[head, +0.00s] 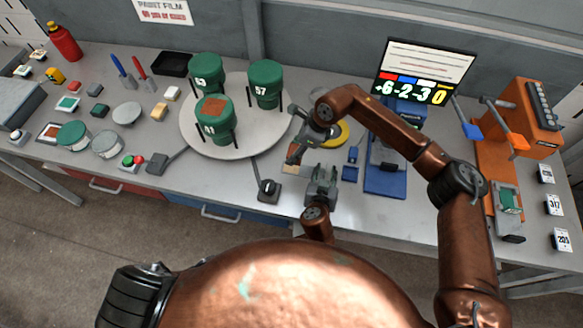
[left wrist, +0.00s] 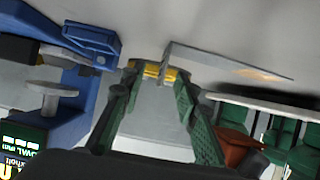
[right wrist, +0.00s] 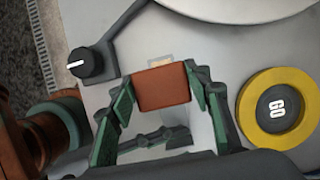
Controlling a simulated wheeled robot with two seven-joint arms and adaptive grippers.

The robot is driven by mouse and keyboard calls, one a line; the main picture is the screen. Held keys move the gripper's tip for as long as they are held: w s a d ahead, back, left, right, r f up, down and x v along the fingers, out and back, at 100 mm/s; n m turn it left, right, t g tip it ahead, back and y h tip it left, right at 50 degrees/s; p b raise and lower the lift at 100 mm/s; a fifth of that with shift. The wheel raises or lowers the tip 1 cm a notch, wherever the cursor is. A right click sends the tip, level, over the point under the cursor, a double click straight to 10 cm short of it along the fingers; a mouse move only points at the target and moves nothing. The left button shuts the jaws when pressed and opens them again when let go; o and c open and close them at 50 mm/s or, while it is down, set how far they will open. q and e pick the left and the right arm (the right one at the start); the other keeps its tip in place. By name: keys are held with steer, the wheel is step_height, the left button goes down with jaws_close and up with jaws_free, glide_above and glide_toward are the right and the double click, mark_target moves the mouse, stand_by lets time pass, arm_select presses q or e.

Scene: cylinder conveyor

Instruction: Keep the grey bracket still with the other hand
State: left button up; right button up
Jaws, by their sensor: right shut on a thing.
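The grey bracket (left wrist: 215,64) shows in the left wrist view as a pale grey plate with a tan patch at its far end. That patch also shows in the head view (head: 290,168). My left gripper (head: 322,172) is at the bracket's near end, its fingers (left wrist: 155,75) apart. One fingertip overlaps the plate; I cannot tell whether they touch. My right gripper (right wrist: 162,88) is shut on a rust-red block (right wrist: 162,87), held close to the tan patch; contact is unclear. The fingers hide part of the bracket.
A yellow ring marked 60 (right wrist: 278,107) lies just beyond the grippers. A black knob (head: 268,187) is to their left, a blue stand (head: 385,180) to their right. A round turntable (head: 187,128) with green pots (head: 264,84) stands behind left.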

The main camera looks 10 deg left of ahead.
arm_select(q)
steer(key=shift+r, duration=0.15)
arm_select(e)
steer(key=shift+r, duration=0.15)
